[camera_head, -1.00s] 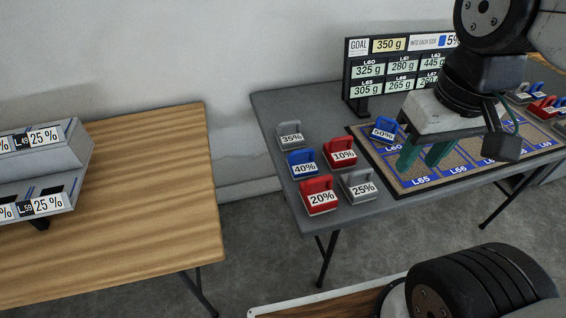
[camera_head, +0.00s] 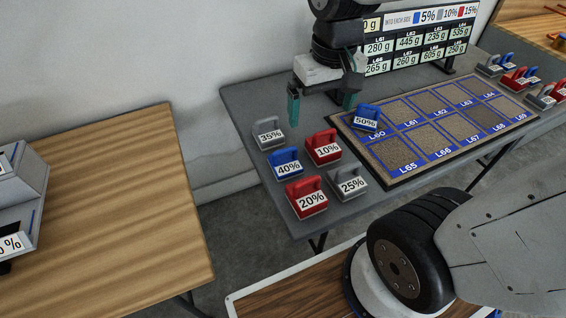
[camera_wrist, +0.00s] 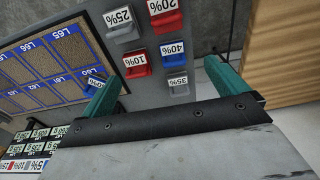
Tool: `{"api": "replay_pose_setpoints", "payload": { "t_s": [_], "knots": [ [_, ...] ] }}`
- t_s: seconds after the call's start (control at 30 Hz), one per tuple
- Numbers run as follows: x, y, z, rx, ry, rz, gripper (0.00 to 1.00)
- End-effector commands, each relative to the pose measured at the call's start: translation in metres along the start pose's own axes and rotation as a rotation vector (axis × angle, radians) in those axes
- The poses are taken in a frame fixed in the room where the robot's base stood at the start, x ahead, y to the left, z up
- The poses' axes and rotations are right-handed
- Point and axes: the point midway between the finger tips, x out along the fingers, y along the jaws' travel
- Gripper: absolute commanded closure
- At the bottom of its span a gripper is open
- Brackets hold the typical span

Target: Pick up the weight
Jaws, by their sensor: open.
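Several labelled weights with handles stand at the left end of the grey table (camera_head: 245,98): a grey 35% weight (camera_head: 268,134), a blue 40% weight (camera_head: 285,163), a red 10% weight (camera_head: 323,147), a red 20% weight (camera_head: 306,197) and a grey 25% weight (camera_head: 347,184). A blue 50% weight (camera_head: 366,118) stands on the corner of the sample board at L60. My gripper (camera_head: 322,103) is open and empty above the table's back left part, behind the weights. In the wrist view the gripper (camera_wrist: 163,88) has the grey 35% weight (camera_wrist: 179,86) beyond its fingers, apart from them.
The sample board (camera_head: 398,181) with labelled squares lies right of the weights. A display board (camera_head: 420,42) stands behind it. More weights (camera_head: 520,77) stand at the far right. A wooden table (camera_head: 110,200) is at the left, across a floor gap.

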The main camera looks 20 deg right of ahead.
Motion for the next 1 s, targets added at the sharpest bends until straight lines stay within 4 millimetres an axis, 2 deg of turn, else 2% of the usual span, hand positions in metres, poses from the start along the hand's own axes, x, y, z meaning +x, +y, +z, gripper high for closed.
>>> {"api": "replay_pose_setpoints", "payload": {
  "t_s": [0.03, 0.2, 0.4, 0.5, 0.7, 1.0],
  "knots": [
    [0.017, -0.002, -0.015, 0.002, -0.019, 0.000, 0.02],
    [0.074, -0.008, -0.059, 0.010, -0.043, 0.000, 0.02],
    [0.142, -0.015, -0.092, 0.018, -0.064, 0.001, 0.02],
    [0.167, -0.018, -0.101, 0.021, -0.069, 0.002, 0.02],
    [0.192, -0.020, -0.107, 0.024, -0.073, 0.002, 0.02],
    [0.226, -0.021, -0.104, 0.024, -0.075, 0.002, 0.02]
  ]
}}
